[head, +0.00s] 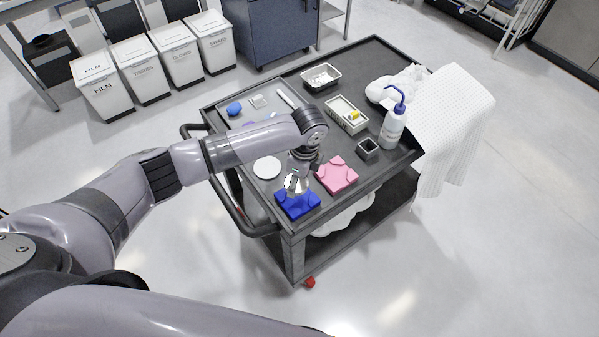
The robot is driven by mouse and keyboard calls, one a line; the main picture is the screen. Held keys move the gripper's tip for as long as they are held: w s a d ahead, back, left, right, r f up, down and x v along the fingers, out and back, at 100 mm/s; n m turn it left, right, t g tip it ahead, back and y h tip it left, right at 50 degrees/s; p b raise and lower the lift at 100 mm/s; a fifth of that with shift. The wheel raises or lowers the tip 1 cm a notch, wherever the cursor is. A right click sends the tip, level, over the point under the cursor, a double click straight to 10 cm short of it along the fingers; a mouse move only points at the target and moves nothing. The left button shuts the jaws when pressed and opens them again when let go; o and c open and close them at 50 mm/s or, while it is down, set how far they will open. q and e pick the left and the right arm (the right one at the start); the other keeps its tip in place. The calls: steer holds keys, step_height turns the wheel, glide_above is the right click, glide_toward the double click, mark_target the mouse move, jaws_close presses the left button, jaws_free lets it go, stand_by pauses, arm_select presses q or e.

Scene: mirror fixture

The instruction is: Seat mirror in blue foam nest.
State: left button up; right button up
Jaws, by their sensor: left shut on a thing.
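The blue foam nest (299,206) lies at the near left corner of the dark cart top. My left gripper (296,186) points down right over the nest, shut on a small silvery thing that I take to be the mirror. The wrist and fingers mostly hide it, and I cannot tell whether it touches the nest. A pink foam nest (338,176) lies just right of the blue one. My right gripper is not in view.
On the cart (362,62) are a white round dish (267,168), a blue bulb (234,108), trays (346,115), a small dark box (368,148) and a wash bottle (392,130). A white towel (445,115) hangs over the right edge. White bins (140,70) stand behind.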

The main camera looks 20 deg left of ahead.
arm_select(q)
steer(key=shift+a+f+b, duration=0.1)
steer(key=shift+f+b, duration=0.55)
steer(key=shift+f, duration=0.2)
steer(key=f+b, duration=0.2)
steer(key=b, duration=0.1)
steer(key=shift+d+f, duration=0.25)
steer(key=shift+f, duration=0.65)
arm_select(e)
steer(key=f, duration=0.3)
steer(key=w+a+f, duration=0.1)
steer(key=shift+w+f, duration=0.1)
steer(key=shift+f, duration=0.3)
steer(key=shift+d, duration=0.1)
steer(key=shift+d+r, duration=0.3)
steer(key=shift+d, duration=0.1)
